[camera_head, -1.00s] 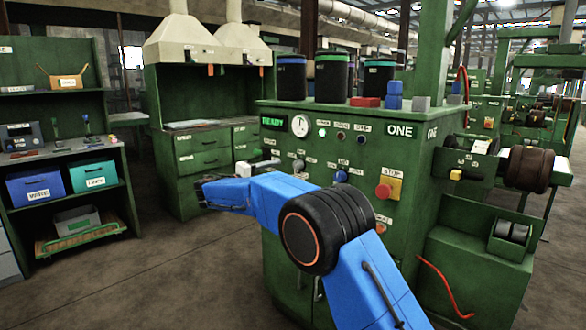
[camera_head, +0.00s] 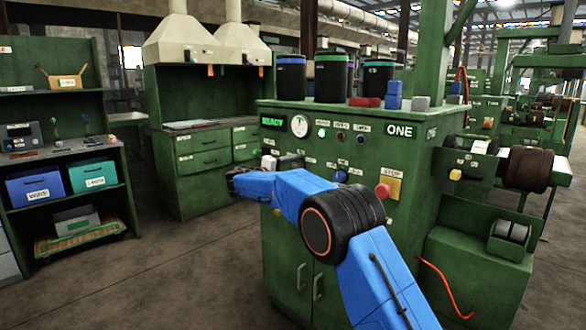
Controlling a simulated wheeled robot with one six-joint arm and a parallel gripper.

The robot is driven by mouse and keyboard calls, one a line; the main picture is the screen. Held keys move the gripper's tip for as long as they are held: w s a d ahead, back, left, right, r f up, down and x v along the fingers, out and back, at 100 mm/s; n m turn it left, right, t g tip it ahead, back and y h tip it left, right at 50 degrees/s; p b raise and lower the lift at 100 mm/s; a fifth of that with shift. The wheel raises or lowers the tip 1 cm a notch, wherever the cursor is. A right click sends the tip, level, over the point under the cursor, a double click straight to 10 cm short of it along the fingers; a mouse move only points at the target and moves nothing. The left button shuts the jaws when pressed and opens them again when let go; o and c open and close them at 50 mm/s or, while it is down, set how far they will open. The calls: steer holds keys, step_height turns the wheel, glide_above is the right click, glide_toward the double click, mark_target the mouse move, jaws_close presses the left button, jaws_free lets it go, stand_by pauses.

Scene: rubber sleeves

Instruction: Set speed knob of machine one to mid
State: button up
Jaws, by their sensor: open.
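Machine one (camera_head: 350,122) is the green cabinet with a "ONE" sign, a lit "READY" sign and a round gauge (camera_head: 299,126). Its front panel carries small knobs and lamps with labels too small to read, so I cannot tell which is the speed knob or how it is set.
A red stop button (camera_head: 383,190) on a yellow plate is near my arm. Dark canisters (camera_head: 331,77) and small blocks stand on the machine top. A shelf with bins (camera_head: 35,185) is at left, a hooded bench (camera_head: 205,150) behind. The floor between is clear.

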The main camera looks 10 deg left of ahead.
steer(key=c, duration=1)
steer(key=shift+c, duration=0.2)
steer(key=shift+n, duration=0.3)
steer(key=n, duration=0.4)
steer(key=shift+n, duration=0.3)
steer(key=shift+f+n, duration=0.1)
steer(key=shift+n, duration=2.2)
steer(key=o, duration=1)
